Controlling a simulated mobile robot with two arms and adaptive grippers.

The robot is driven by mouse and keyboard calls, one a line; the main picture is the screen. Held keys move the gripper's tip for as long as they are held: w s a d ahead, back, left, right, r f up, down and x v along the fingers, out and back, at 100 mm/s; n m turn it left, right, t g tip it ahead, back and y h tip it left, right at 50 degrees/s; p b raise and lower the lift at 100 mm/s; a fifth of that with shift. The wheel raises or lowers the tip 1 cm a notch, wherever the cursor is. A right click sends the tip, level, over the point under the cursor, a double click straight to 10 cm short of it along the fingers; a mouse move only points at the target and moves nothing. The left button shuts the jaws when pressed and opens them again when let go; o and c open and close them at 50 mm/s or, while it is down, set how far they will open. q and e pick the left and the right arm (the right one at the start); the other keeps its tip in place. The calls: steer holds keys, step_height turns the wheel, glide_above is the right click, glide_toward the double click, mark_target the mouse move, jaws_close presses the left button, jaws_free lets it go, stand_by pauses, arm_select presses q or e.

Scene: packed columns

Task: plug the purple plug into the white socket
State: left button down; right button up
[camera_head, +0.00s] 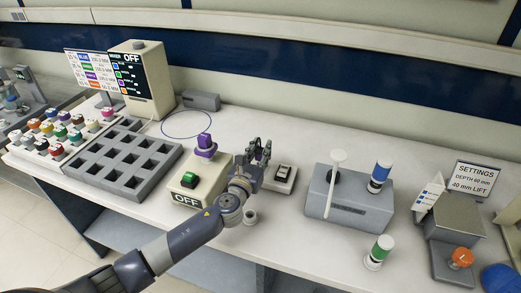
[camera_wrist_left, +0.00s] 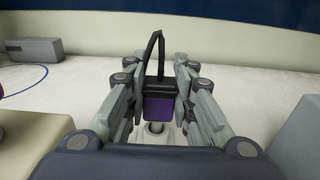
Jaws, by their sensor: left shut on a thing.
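My left gripper (camera_head: 261,150) is shut on a purple plug (camera_wrist_left: 158,108) with a dark upper part and a thin black loop on top. In the left wrist view the plug sits upright between the fingers (camera_wrist_left: 158,88). In the head view the fingers mostly hide it. A small pale round piece (camera_wrist_left: 155,128) shows just below the plug; I cannot tell whether they touch. In the head view a white base with a dark rocker (camera_head: 283,175) stands just right of the gripper, and a small white cylinder (camera_head: 250,217) stands below the wrist. Which is the white socket is unclear. My right gripper is out of view.
Left of the gripper stands a beige box (camera_head: 215,178) with a green button and a purple knob (camera_head: 205,145). A grey box with a white lever (camera_head: 338,165) stands to the right. A grey tray (camera_head: 122,160) lies left. The bench behind the gripper is mostly clear.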

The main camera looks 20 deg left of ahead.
arm_select(q)
steer(key=shift+f+b, duration=0.4)
steer(key=shift+f, duration=0.15)
steer(key=c, duration=1.3)
jaws_free()
steer(key=s, duration=1.2)
steer(key=shift+a, duration=0.25)
